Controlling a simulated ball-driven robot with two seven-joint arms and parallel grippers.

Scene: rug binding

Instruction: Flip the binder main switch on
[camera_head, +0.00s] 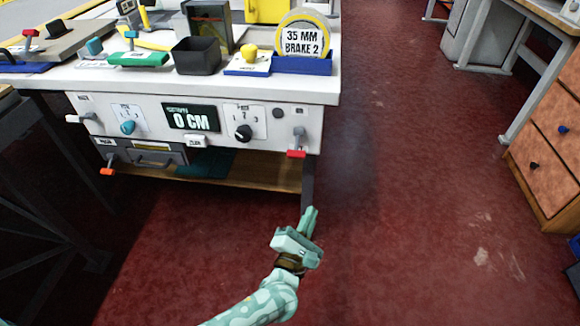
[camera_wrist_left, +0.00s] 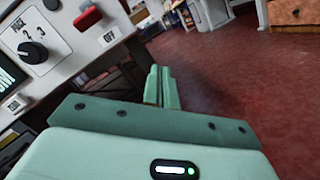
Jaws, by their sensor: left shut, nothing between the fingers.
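The binder's white front panel (camera_head: 215,120) is at upper left in the head view. A red-tipped lever switch (camera_head: 296,153) points down at its right end, probably the main switch, though no name is readable on it. Its red handle (camera_wrist_left: 88,18) shows at the top of the left wrist view, beside a small label (camera_wrist_left: 109,37) that seems to read OFF. My left gripper (camera_head: 310,217) is shut and empty, below and slightly right of the lever, apart from it. Its fingers (camera_wrist_left: 160,78) point past the panel's right side. My right gripper is out of view.
The panel also has a teal knob (camera_head: 128,127), a black knob (camera_head: 243,133), a 0 CM display (camera_head: 191,118) and an orange-tipped lever (camera_head: 107,171). A wooden shelf (camera_head: 270,177) lies underneath. Red floor (camera_head: 420,220) is open to the right, before a drawer cabinet (camera_head: 550,135).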

